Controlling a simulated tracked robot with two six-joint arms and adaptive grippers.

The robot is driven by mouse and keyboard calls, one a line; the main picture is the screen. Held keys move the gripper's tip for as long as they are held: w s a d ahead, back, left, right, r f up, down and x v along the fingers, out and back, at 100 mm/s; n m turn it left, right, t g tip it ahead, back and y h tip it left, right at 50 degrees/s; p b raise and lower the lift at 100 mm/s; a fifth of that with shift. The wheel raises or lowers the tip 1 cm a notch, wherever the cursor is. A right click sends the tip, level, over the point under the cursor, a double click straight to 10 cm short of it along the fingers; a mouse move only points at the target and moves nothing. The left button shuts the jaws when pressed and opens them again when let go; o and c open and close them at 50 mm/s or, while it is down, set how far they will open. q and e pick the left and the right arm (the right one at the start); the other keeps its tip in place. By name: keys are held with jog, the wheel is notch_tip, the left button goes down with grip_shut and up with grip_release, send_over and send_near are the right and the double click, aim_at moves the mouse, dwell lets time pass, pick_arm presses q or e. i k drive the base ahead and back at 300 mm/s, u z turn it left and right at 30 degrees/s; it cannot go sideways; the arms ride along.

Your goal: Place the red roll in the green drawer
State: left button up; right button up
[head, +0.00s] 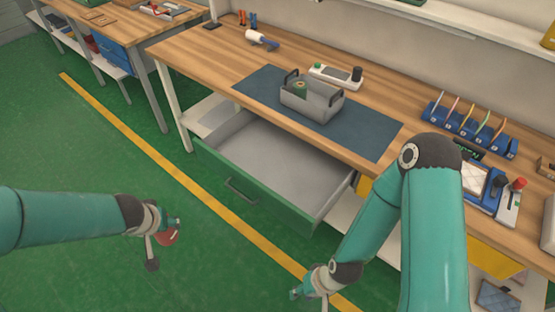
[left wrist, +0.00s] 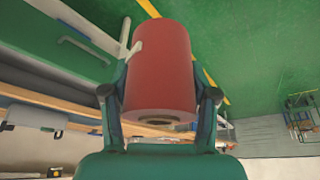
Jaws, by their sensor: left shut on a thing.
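The red roll (left wrist: 160,65) fills the middle of the left wrist view, held between the two fingers of my left gripper (left wrist: 160,98). In the head view my left gripper (head: 164,238) is at the lower left, over the green floor, with a small part of the red roll (head: 168,237) showing. The green drawer (head: 280,206) is pulled open under the workbench, to the right of the left gripper and apart from it. Its grey inside looks empty. My right gripper (head: 312,292) hangs at the bottom, in front of the drawer's right end; its fingers are too unclear to judge.
The wooden workbench (head: 215,58) carries a grey caddy (head: 310,104) on a dark mat (head: 365,132), just behind the drawer. A blue rack (head: 468,128) stands to the right. Open green floor (head: 90,150) with a yellow line lies left of the drawer.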

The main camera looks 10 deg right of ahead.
aim_at(286, 158)
jog(key=k, duration=0.45)
jog(key=z, duration=0.45)
jog(key=i, duration=1.5)
jog(key=z, duration=0.55)
